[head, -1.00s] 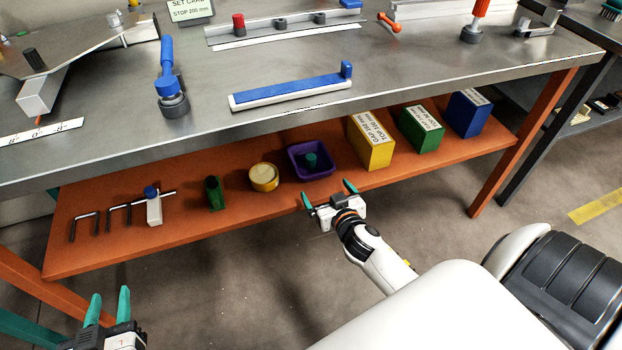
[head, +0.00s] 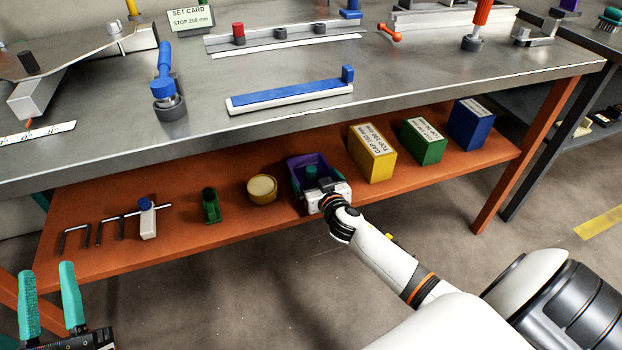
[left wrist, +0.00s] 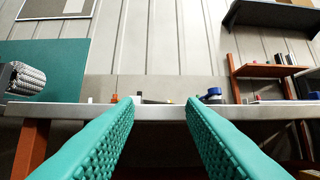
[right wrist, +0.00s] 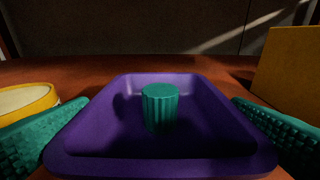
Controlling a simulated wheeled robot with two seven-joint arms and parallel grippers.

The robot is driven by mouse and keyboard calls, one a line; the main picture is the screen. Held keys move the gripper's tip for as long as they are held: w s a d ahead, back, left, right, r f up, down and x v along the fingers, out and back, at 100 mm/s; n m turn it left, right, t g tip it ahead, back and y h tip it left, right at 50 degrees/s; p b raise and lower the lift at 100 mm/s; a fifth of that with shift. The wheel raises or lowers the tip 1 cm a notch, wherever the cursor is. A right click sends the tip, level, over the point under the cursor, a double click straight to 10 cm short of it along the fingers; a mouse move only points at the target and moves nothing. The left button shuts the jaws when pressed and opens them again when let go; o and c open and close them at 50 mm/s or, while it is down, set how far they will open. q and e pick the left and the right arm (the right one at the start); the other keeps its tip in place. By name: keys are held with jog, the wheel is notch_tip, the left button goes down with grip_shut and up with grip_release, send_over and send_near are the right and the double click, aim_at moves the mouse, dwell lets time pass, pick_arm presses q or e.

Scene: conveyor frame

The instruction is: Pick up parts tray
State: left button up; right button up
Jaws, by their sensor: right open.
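The purple parts tray (head: 303,164) sits on the orange lower shelf, with a teal ribbed knob (right wrist: 160,106) inside it. My right gripper (head: 317,177) is at the tray's near side. In the right wrist view the tray (right wrist: 85,143) lies between its two open teal fingers, one on each side; I cannot tell whether they touch its walls. My left gripper (head: 48,300) is open and empty at the lower left, away from the shelf. In the left wrist view its fingers (left wrist: 160,120) are wide apart with nothing between them.
On the shelf a round yellow tin (head: 262,190) stands left of the tray, and a yellow box (head: 372,153) stands right of it. A green box (head: 424,141) and a blue box (head: 471,125) are further right. The steel tabletop (head: 290,125) overhangs above.

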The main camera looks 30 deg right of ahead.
aim_at(297, 166)
jog(key=shift+x, duration=1.2)
pick_arm(q)
jog(key=shift+s+r+t+h, duration=0.3)
jog(key=shift+s+r+t, duration=0.55)
jog(key=shift+r+t, duration=0.3)
pick_arm(e)
jog(key=shift+c, duration=0.2)
jog(key=c, duration=0.7)
